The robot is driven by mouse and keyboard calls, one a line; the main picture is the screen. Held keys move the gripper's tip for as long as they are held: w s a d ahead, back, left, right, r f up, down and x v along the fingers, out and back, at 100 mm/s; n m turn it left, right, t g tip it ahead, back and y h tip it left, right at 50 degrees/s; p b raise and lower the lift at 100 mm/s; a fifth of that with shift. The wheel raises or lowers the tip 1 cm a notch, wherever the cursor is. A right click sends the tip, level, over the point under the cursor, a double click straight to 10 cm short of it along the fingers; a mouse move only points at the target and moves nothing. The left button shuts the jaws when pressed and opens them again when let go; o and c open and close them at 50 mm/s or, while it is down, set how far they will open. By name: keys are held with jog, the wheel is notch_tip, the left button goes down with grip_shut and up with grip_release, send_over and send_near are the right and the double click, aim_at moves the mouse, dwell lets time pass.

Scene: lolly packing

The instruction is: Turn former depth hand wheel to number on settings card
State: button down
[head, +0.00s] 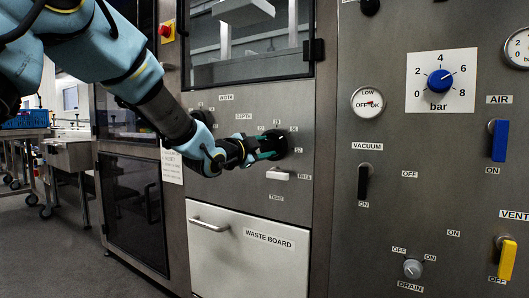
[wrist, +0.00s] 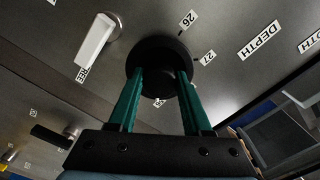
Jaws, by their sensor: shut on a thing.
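The black depth hand wheel (head: 287,141) is on the steel panel, right of the DEPTH label (head: 243,116). The wheel's pointer or mark cannot be made out. A white printed card (head: 172,165) hangs on the frame left of the panel; its text is too small to read.
A white lever (head: 278,174) between FREE and TIGHT labels sits just below the wheel; it also shows in the wrist view (wrist: 95,42). Below is the WASTE BOARD drawer (head: 247,250). A panel with a blue pressure knob (head: 440,81) and several valve handles stands right.

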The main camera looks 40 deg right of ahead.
dwell(0.4)
jog(key=shift+c, duration=1.7)
grip_release()
jog(key=p+v, duration=0.1)
jog(key=v, duration=1)
jog(key=shift+d, duration=0.1)
